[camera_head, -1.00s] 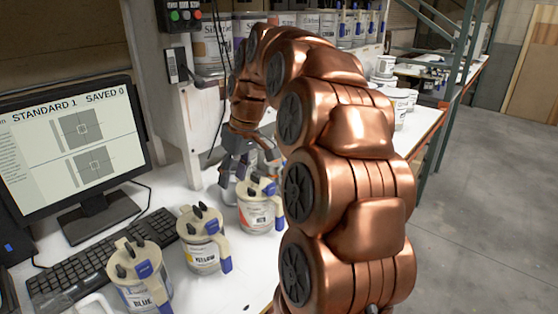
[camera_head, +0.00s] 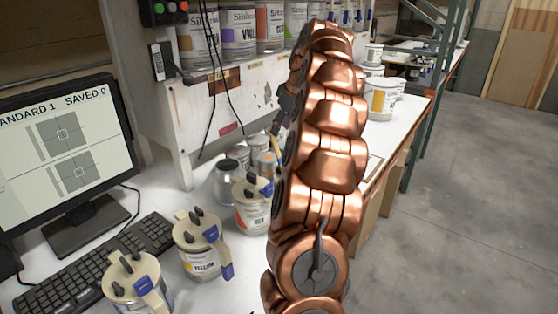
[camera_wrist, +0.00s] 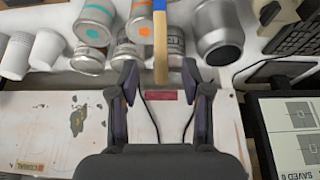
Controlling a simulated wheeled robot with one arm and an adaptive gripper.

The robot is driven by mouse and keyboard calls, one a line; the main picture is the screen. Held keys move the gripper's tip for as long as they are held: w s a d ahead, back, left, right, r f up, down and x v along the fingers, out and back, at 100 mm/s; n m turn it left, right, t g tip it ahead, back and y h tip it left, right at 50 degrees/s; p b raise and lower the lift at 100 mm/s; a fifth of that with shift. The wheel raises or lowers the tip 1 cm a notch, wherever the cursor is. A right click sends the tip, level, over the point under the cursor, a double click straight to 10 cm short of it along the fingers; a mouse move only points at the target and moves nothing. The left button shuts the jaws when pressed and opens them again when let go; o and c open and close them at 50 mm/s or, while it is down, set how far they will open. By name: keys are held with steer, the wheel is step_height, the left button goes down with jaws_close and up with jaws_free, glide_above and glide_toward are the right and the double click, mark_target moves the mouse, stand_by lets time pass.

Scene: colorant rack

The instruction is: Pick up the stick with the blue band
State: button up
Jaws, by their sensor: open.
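A pale wooden stick (camera_wrist: 160,45) shows in the wrist view, running down from the top edge. Its lower end sits between the two fingers of my gripper (camera_wrist: 160,72), with a gap on both sides. The gripper is open and empty. In the head view a tan length (camera_head: 277,150) shows beside my arm, probably the same stick. My arm hides most of the gripper there.
Cans with teal (camera_wrist: 94,33) and orange marks and a silver canister (camera_wrist: 218,30) stand close around the stick. White cups (camera_wrist: 45,48) are at left. Lidded colorant cans (camera_head: 197,245), a keyboard (camera_head: 130,265) and a monitor (camera_head: 60,150) fill the bench; a shelf wall (camera_head: 225,110) stands behind.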

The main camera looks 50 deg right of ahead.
mark_target(274, 139)
steer(key=shift+p+x, duration=0.95)
steer(key=shift+x, duration=0.7)
steer(key=shift+p+x, duration=0.4)
steer(key=shift+x, duration=1.15)
steer(key=shift+w+a, duration=0.1)
steer(key=shift+w, duration=0.05)
jaws_close()
steer(key=shift+r, duration=0.2)
